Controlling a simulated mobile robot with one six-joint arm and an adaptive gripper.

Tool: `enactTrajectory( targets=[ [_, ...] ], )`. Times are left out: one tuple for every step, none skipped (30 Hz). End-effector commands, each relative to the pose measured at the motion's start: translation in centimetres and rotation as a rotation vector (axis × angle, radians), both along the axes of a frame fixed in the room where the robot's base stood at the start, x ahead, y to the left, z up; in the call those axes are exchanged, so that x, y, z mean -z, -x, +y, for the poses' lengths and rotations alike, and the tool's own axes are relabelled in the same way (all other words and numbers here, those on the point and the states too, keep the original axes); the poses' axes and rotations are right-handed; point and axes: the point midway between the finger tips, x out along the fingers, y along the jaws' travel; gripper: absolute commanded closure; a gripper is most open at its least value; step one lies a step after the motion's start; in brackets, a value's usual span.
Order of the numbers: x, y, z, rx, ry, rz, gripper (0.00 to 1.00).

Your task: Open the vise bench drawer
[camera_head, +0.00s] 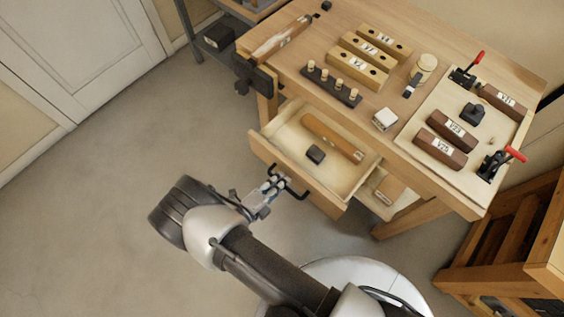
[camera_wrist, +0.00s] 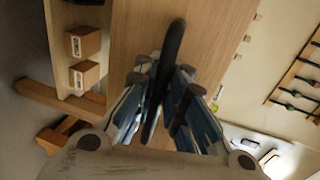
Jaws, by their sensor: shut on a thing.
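The wooden vise bench (camera_head: 350,15) stands at the upper right in the head view, with a dark vise (camera_head: 252,75) at its left end. My gripper (camera_head: 274,184) is at the drawer front, shut on the black bar handle (camera_head: 296,191). In the wrist view the dark handle (camera_wrist: 172,52) runs between my gripper's fingers (camera_wrist: 162,105), in front of the wooden drawer front (camera_wrist: 128,42).
Labelled blocks (camera_head: 380,40), a peg rack (camera_head: 331,84) and red-handled clamps (camera_head: 466,74) are on the bench top. A lower shelf (camera_head: 371,203) holds a block below the drawer. A wooden rack (camera_head: 505,235) stands at the right. The floor at left (camera_head: 110,210) is clear.

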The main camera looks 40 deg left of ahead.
Motion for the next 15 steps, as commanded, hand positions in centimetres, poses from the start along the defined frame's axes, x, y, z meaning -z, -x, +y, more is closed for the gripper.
enactTrajectory(
  targets=[
    [-0.18, -0.02, 0.12, -0.001, -0.001, -0.004, 1.0],
    [-0.18, -0.02, 0.12, -0.001, -0.001, -0.004, 1.0],
    [-0.19, -0.03, 0.13, -0.002, -0.002, -0.004, 1.0],
    [-0.19, -0.03, 0.13, -0.002, -0.001, -0.004, 1.0],
    [-0.2, -0.03, 0.14, -0.002, -0.002, -0.004, 0.9],
    [-0.2, -0.03, 0.14, -0.002, -0.002, -0.004, 0.87],
    [-0.2, -0.03, 0.14, -0.002, -0.002, -0.004, 0.85],
    [-0.19, -0.04, 0.14, -0.002, -0.002, -0.004, 0.83],
    [-0.17, -0.04, 0.13, -0.002, -0.002, -0.003, 0.8],
    [-0.16, -0.04, 0.12, -0.001, -0.002, -0.003, 0.78],
    [-0.15, -0.04, 0.11, -0.001, -0.001, -0.003, 0.76],
    [-0.13, -0.05, 0.1, -0.001, -0.001, -0.003, 0.74],
    [-0.12, -0.04, 0.1, -0.001, -0.001, -0.003, 0.72],
    [-0.12, -0.04, 0.09, -0.001, -0.001, -0.003, 0.7],
    [-0.11, -0.04, 0.08, -0.001, -0.001, -0.002, 0.69]
  ],
)
